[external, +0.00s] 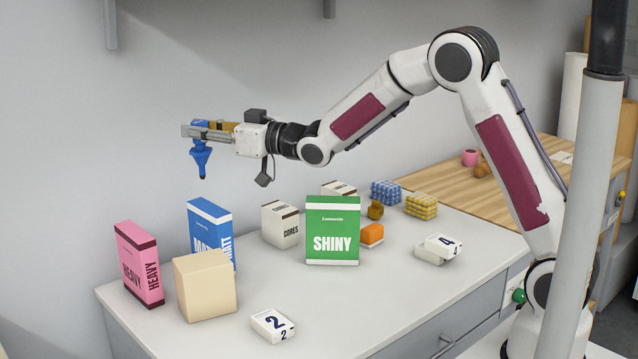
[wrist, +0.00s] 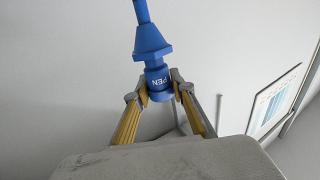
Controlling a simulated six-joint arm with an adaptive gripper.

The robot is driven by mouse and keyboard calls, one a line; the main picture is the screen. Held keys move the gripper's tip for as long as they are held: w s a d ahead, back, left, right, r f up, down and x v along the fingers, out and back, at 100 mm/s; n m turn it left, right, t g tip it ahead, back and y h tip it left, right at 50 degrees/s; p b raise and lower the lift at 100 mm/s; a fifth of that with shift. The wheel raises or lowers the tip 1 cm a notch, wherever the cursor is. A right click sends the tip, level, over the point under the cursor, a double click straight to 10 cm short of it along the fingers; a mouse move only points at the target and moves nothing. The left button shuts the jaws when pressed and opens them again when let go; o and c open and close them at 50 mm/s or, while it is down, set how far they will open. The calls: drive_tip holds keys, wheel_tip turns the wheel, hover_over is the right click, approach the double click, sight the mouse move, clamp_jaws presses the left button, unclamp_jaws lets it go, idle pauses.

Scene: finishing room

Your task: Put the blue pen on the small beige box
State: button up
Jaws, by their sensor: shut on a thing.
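My gripper (external: 207,131) is shut on the blue pen (external: 201,158), which hangs tip down well above the table in the external view. In the wrist view the blue pen (wrist: 152,42) is between the fingertips of my gripper (wrist: 160,87), with the word PEN on its blue body. The beige box (external: 207,284) stands on the table near its front left, below the pen and apart from it. The top of the beige box is bare.
A pink HEAVY box (external: 139,265), a blue box (external: 210,232) and a green SHINY box (external: 332,230) stand upright around the beige box. A small white box marked 2 (external: 272,325) lies in front.

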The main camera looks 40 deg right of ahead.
drive_tip(key=s+a+n+g+y, duration=0.1)
drive_tip(key=s+a+y, duration=0.1)
drive_tip(key=s+a, duration=0.3)
drive_tip(key=shift+s+f, duration=0.15)
drive_tip(key=shift+f, duration=1.15)
drive_tip(key=shift+s+f, duration=0.1)
drive_tip(key=shift+f, duration=1.15)
drive_tip(key=shift+f, duration=0.1)
wheel_tip(320, 180, down, 6)
drive_tip(key=shift+f, duration=0.1)
drive_tip(key=shift+f, duration=1.8)
drive_tip(key=shift+f, duration=0.2)
